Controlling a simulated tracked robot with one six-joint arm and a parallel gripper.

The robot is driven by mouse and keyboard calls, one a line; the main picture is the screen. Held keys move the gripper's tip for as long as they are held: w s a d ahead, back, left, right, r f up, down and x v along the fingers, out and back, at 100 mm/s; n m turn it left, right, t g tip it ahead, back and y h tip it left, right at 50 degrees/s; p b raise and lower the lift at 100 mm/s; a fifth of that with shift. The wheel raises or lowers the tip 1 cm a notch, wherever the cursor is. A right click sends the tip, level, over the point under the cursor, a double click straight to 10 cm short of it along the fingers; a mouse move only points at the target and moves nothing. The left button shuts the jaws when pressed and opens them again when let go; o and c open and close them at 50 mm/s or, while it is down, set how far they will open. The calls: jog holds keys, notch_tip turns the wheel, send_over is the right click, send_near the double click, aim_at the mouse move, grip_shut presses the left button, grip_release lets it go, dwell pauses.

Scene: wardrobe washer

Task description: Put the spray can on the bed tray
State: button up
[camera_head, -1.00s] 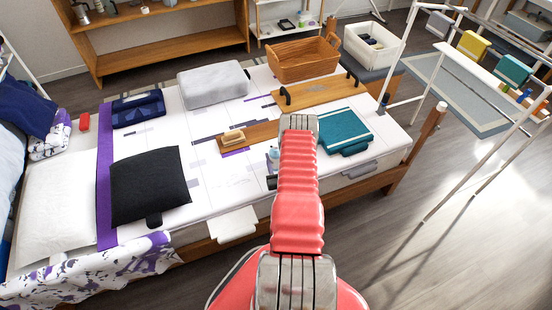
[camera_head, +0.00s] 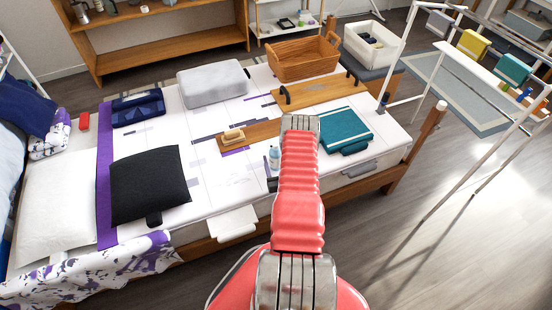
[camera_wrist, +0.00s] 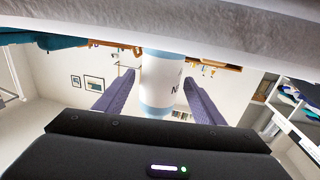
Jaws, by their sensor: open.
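The spray can (camera_wrist: 162,82) is white with pale blue bands. In the wrist view it is between the two fingers of my gripper (camera_wrist: 158,95), which are open with gaps on either side of it. In the head view a small white and blue can (camera_head: 274,157) stands on the bed, just left of my arm, and seems to be the same one. My gripper is mostly hidden behind my arm there. The bed tray (camera_head: 318,91) looks to be the wooden board with dark handles, lying farther back on the bed.
A folded teal cloth (camera_head: 344,131) is to the right. A wicker basket (camera_head: 303,61) stands behind the tray, a grey case (camera_head: 213,83) at back left, a black cushion (camera_head: 149,184) at left.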

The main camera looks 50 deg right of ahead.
jog(key=v, duration=1.2)
jog(key=shift+a, duration=0.25)
